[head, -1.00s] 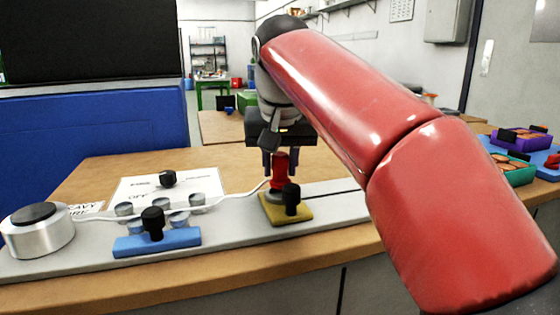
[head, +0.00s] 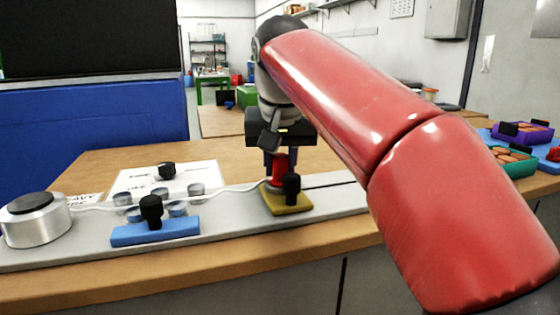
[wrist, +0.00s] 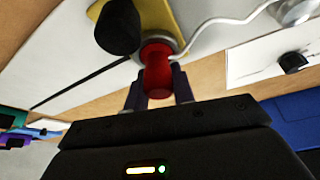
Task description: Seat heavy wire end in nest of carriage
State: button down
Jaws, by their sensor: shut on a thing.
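The red heavy wire end (head: 279,168) is upright between the fingers of my gripper (head: 281,162), which is shut on it. It also shows in the wrist view (wrist: 157,72). The yellow carriage (head: 289,206) with a black knob (head: 291,188) is directly below it on the rail. In the wrist view, the wire end's lower part meets a grey ring on the carriage (wrist: 97,10); I cannot tell whether it is fully down in the nest. The white wire (head: 232,191) runs left from it to the silver spool (head: 35,226).
A blue block (head: 155,232) with a black knob and several grey rollers (head: 196,191) stand on the rail left of the carriage. A white sheet lies behind them. Purple (head: 522,134) and teal (head: 517,170) bins are at the right. The rail right of the carriage is clear.

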aim_at(280, 155)
jog(key=shift+f, duration=0.15)
jog(key=c, duration=1.1)
grip_release()
jog(key=p+v, duration=0.2)
jog(key=v, duration=0.6)
jog(key=shift+f, duration=0.1)
